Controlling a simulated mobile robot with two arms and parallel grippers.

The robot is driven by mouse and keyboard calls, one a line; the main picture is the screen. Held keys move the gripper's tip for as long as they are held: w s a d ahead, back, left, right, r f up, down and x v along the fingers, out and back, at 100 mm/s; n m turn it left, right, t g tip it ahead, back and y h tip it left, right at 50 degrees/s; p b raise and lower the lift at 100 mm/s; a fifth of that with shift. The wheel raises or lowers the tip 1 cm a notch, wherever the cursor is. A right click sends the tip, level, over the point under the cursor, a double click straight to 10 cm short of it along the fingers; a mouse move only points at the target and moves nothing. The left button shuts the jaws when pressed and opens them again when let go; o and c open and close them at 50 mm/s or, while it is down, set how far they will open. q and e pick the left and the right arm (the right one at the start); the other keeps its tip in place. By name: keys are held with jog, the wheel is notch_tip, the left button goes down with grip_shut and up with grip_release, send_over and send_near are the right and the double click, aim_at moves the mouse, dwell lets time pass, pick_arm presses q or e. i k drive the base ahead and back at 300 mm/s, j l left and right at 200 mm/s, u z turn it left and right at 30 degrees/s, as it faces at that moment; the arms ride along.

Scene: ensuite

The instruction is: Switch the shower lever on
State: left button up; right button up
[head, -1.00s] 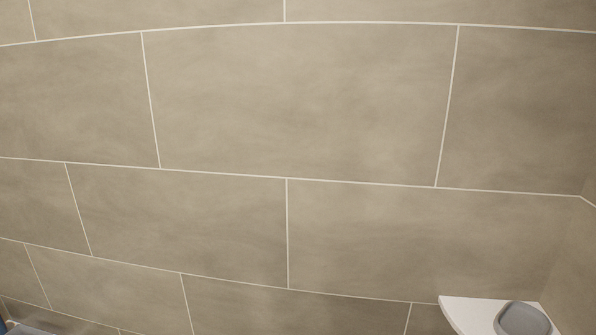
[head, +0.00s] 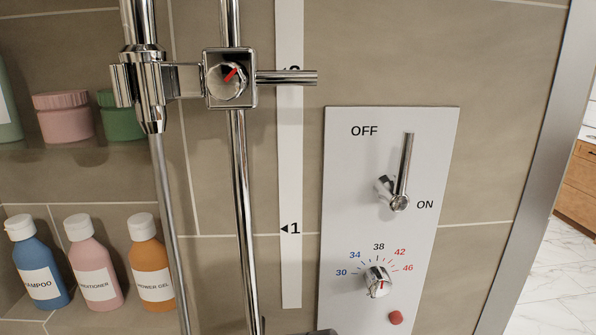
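The shower lever (head: 406,165) is a chrome handle on a white control panel (head: 345,215) in the head view. It points nearly straight up from its pivot. The OFF label is up and left of the lever's tip, and the ON label is right of its pivot. Below it on the panel is a chrome temperature dial (head: 377,281) with marks from 30 to 46. Neither of my grippers can be made out in the head view.
A chrome shower rail (head: 241,180) with a slider clamp (head: 229,78) stands left of the panel. Shelves further left hold jars and a shampoo (head: 40,270), conditioner (head: 93,270) and shower gel bottle (head: 150,270). A metal frame edge (head: 535,165) runs down the right.

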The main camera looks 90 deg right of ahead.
aim_at(390, 190)
jog(key=z, duration=3.2)
